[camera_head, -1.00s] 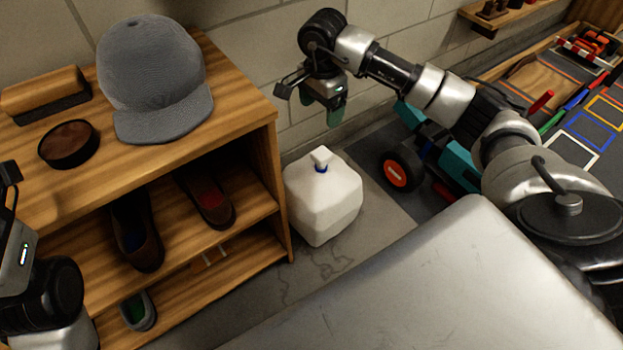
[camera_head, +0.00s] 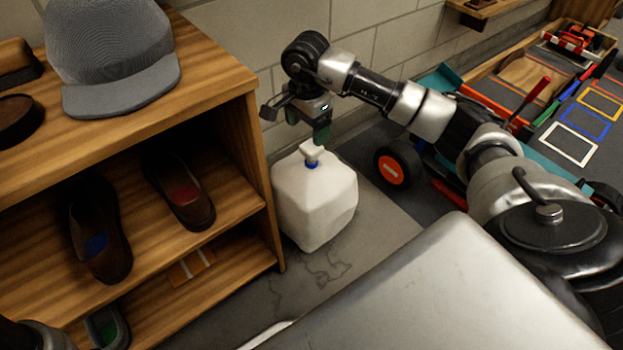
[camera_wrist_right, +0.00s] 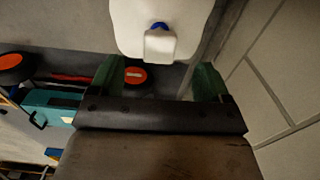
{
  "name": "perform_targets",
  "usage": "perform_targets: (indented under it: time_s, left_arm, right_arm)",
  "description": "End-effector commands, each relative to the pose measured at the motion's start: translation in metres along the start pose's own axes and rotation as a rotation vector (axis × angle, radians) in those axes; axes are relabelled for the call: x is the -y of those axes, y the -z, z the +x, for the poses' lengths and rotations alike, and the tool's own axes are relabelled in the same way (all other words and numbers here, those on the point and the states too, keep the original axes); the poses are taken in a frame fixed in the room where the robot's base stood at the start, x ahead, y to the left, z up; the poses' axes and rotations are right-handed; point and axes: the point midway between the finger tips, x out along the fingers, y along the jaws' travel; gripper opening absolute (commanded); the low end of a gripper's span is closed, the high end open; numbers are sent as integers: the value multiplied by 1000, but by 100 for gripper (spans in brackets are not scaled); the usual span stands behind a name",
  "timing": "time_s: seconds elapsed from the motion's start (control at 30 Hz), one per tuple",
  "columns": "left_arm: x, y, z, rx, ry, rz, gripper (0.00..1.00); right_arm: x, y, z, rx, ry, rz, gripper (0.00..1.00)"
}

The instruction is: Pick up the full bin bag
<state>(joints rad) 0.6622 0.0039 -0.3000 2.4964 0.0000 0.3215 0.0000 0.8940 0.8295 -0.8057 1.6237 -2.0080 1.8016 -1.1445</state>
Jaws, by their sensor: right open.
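The full bin bag (camera_head: 315,205) is a white, bulging bag with a knotted top and a blue tie. It stands upright on the floor beside the wooden shelf's right end. My right gripper (camera_head: 312,130) is just above the knot, open and empty. In the right wrist view the two green fingers (camera_wrist_right: 158,78) are spread apart, and the bag's white knot (camera_wrist_right: 160,46) shows ahead, between their lines. I cannot tell whether a finger touches the knot. Only a bit of my left arm shows at the bottom left; its gripper is out of view.
The wooden shelf (camera_head: 262,165) stands close left of the bag, with a grey cap (camera_head: 112,55) on top and shoes inside. A block wall (camera_head: 255,50) is behind. A teal cart with a black-and-orange wheel (camera_head: 390,168) stands to the right. Bare floor lies in front.

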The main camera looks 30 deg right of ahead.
Motion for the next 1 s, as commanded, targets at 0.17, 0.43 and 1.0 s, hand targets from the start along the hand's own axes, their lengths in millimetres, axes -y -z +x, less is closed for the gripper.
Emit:
perform_targets:
  time_s: [0.17,0.43,1.0]
  left_arm:
    - [-5,11,-12,-21,-7,3,44]
    - [-7,14,-23,-20,-7,3,44]
    - [-15,28,-65,-21,-8,2,44]
  right_arm:
    - [0,0,36,2,-2,1,78]
    - [0,3,52,1,0,0,78]
    - [0,13,96,1,0,0,78]
